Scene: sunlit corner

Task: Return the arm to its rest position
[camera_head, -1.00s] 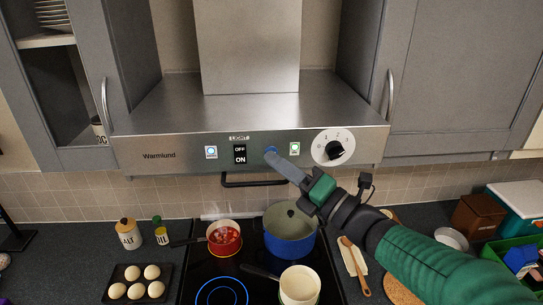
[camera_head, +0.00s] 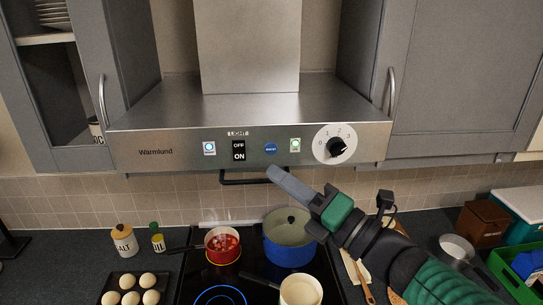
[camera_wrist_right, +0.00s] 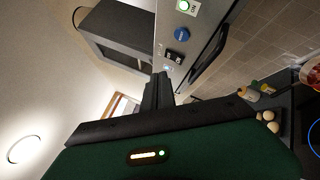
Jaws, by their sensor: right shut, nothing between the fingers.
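My right arm comes in from the lower right in the head view. Its gripper (camera_head: 274,173) is shut and empty, with the fingertips just below the front panel of the steel range hood (camera_head: 190,150), near the black bar. In the right wrist view the shut fingers (camera_wrist_right: 158,82) point toward the hood panel. The round blue button (camera_head: 270,149) on the panel is uncovered, and it also shows in the wrist view (camera_wrist_right: 182,34). My left gripper is not in view.
Below the arm, the black cooktop holds a blue pot (camera_head: 289,240), a red pan (camera_head: 222,245) and a cream pot (camera_head: 300,291). A black bar (camera_head: 245,179) hangs under the hood. A tray of eggs (camera_head: 128,290) lies left.

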